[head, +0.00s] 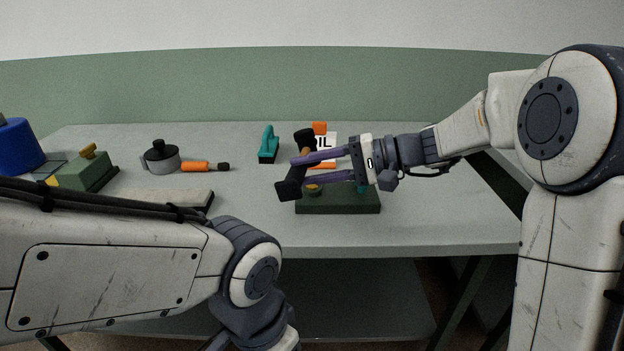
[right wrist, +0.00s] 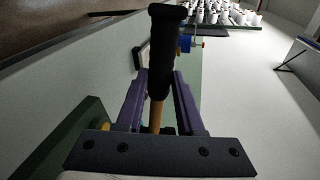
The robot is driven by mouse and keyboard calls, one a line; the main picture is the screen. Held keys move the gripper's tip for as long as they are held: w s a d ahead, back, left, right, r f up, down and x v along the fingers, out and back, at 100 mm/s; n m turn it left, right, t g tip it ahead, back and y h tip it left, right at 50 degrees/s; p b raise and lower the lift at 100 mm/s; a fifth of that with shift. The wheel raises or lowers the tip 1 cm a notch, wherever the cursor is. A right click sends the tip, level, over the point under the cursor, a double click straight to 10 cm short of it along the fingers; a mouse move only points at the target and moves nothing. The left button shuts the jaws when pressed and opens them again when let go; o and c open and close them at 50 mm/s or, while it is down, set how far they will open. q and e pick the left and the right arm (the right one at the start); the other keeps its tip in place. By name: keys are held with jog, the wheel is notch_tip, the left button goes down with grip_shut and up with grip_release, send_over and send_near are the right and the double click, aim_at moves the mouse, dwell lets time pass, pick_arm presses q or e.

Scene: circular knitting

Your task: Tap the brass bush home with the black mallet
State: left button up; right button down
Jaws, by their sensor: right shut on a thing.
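The black mallet (head: 292,184) is in my right gripper (head: 297,172), whose purple fingers are shut around it. One black end stands above the fingers, and a wider black part hangs below. In the right wrist view a black cylinder (right wrist: 163,50) with a wooden shaft (right wrist: 156,116) shows between the fingers. A brass piece (head: 314,188), probably the bush, shows on the dark green block (head: 340,204), just right of the lower black part. I cannot tell whether the mallet touches it. My left arm crosses the lower left, and its gripper is out of view.
A green fixture with a brass knob (head: 82,170) stands at left, near a blue cylinder (head: 16,146). The table's right side is clear.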

pick_arm(q)
jog(key=shift+r+p, duration=1.45)
jog(key=shift+r, duration=0.1)
pick_arm(e)
jog(key=shift+r, duration=2.45)
